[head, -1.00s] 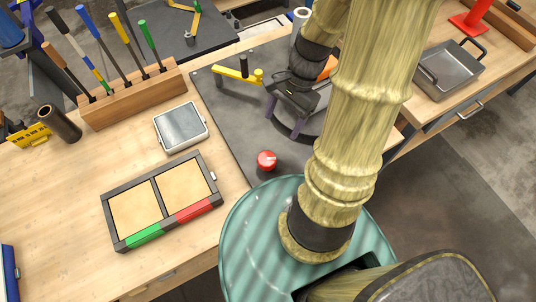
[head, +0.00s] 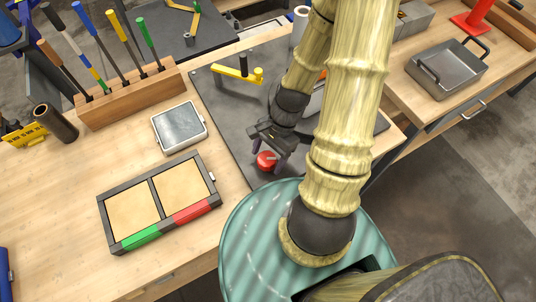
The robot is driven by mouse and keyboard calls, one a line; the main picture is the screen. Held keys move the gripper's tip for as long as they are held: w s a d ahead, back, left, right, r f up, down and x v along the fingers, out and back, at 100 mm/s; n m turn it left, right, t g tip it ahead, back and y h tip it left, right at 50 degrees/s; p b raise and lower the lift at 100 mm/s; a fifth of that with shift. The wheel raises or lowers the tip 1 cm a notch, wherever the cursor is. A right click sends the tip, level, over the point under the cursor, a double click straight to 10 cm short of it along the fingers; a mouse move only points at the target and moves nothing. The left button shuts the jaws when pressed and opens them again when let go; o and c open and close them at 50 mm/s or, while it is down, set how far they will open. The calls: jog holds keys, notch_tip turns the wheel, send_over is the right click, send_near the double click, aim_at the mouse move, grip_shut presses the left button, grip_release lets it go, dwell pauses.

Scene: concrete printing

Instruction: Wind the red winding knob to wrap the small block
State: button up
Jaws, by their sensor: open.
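The red winding knob (head: 266,161) stands on the dark plate (head: 226,115) near its front edge, just beyond my round green base. My gripper (head: 269,158) is open right at the knob, with its purple fingers on either side of it. I cannot tell whether the fingers touch it. The small block is not clearly visible; my arm hides part of the plate behind the gripper.
A yellow crank (head: 238,73) stands on the plate behind. To the left are a metal-lidded box (head: 180,126), a two-compartment tray (head: 119,233) with green and red front strips, and a wooden rack (head: 132,95) of tools. A grey pan (head: 447,71) sits at right.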

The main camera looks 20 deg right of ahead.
jog(key=c, duration=1)
jog(key=shift+r+n, duration=0.1)
jog(key=shift+n, duration=0.3)
jog(key=shift+o, duration=0.2)
jog(key=n+g+p, duration=0.1)
jog(key=n+p, duration=0.1)
jog(key=n, duration=0.1)
jog(key=shift+w+h, duration=0.15)
jog(key=shift+h, duration=0.25)
jog(key=shift+a+n+g+h+p, duration=0.1)
jog(key=shift+n+g+h+p, duration=0.25)
jog(key=shift+n, duration=0.7)
jog(key=shift+n+g+h+p, duration=0.25)
jog(key=shift+n+p, duration=0.2)
jog(key=shift+n, duration=0.6)
jog(key=o, duration=1)
jog(key=shift+c, duration=0.2)
